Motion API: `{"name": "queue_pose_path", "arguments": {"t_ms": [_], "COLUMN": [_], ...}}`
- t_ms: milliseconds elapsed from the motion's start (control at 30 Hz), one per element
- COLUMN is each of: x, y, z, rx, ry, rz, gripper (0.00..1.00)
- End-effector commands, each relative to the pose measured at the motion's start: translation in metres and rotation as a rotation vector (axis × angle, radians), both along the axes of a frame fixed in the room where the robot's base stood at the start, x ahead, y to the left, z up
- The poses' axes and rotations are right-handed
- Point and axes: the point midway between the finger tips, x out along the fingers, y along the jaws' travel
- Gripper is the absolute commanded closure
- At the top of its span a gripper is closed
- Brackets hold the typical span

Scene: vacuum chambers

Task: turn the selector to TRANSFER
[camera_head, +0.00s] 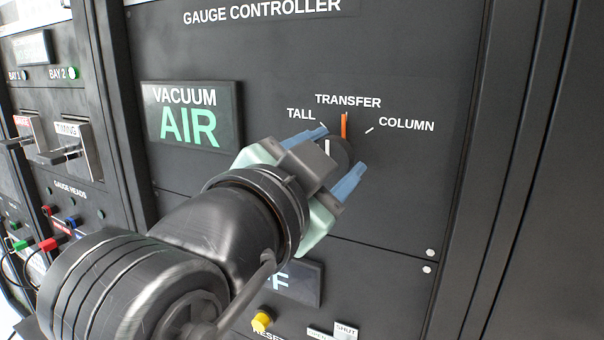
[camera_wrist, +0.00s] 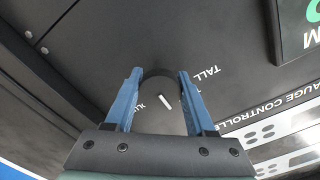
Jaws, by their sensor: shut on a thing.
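The selector (camera_head: 341,151) is a dark round knob with a white pointer line on the gauge controller panel. Labels TALL, TRANSFER and COLUMN stand around it, with an orange mark (camera_head: 344,125) under TRANSFER. In the head view the white line stands upright, roughly parallel to the orange mark. My gripper (camera_head: 336,156) is shut on the selector, with one blue finger on each side. In the wrist view my gripper (camera_wrist: 160,76) straddles the dark knob (camera_wrist: 158,84), and its white line shows slanted between the fingers. My gripper hides part of the knob in the head view.
A VACUUM display (camera_head: 192,115) reading AIR is left of the selector. Below are a partly hidden display (camera_head: 306,283), a yellow RESET button (camera_head: 262,320) and a SHUT label (camera_head: 346,331). Levers (camera_head: 72,150) and coloured connectors stand on the panel at far left.

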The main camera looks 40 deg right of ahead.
Motion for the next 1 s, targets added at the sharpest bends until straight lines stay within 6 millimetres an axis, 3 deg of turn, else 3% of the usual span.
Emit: {"name": "queue_pose_path", "arguments": {"t_ms": [567,600,733,1000], "x": [0.0001,0.0001,0.0,0.0001], "y": [0.0,0.0,0.0,0.0002], "z": [0.0004,0.0004,0.0004,0.0001], "rx": [0.013,0.013,0.013,0.012], "ry": [-0.03,-0.03,-0.03,-0.03], "rz": [0.0,0.0,0.0,0.0], "gripper": [1.0,0.4,0.16,0.16]}}
